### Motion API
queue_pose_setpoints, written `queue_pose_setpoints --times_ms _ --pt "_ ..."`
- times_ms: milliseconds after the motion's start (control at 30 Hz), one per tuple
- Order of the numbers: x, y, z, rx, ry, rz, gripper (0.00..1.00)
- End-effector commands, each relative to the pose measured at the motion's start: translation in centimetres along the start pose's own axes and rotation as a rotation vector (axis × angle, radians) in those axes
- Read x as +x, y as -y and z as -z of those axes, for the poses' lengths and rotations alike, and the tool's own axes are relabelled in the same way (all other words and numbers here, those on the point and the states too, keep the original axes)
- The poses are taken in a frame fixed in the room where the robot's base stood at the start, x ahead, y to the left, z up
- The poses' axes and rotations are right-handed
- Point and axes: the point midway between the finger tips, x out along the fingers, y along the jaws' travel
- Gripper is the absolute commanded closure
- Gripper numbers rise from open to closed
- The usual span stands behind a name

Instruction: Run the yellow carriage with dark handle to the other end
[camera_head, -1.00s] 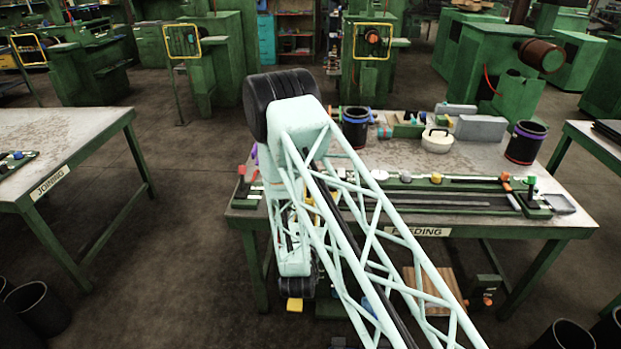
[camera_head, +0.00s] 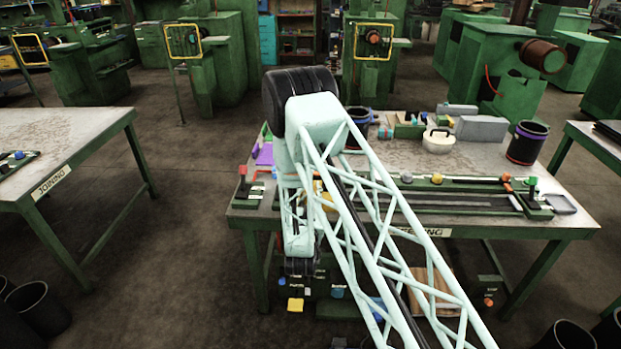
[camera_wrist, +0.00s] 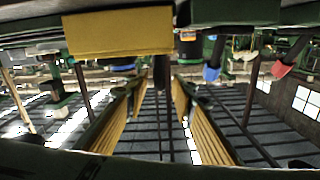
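A yellow block (camera_head: 295,304) shows below the front edge of the feeding table, just under the dark lower end of my arm. In the wrist view, a wide yellow block (camera_wrist: 120,34) is close at the upper left; I cannot tell for sure that it is the carriage. A dark upright bar (camera_wrist: 161,72) shows beyond my gripper (camera_wrist: 156,88), between its fingers; it may be the dark handle. My gripper's yellow-padded fingers are apart, with nothing visibly held. In the head view my arm hides part of the table front and the gripper's fingertips.
The feeding table (camera_head: 470,233) carries a long track (camera_head: 450,200), a white pot (camera_head: 437,141) and a black cup (camera_head: 526,143). A wooden board (camera_head: 433,290) is below the table. The joining table (camera_head: 90,150) stands at left, with clear floor between.

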Motion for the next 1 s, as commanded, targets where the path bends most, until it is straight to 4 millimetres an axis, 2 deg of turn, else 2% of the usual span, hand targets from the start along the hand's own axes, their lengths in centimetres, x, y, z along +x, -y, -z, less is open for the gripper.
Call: queue_pose_setpoints --times_ms 300,500,700,1000 --pt "4.2 0.0 0.0 0.000 -0.001 0.000 0.76" --pt "6.0 0.0 0.0 0.000 0.000 0.000 0.76" --pt "6.8 0.0 0.0 -0.001 0.000 0.001 0.76" --pt "6.8 0.0 0.0 -0.001 0.000 0.001 0.76"
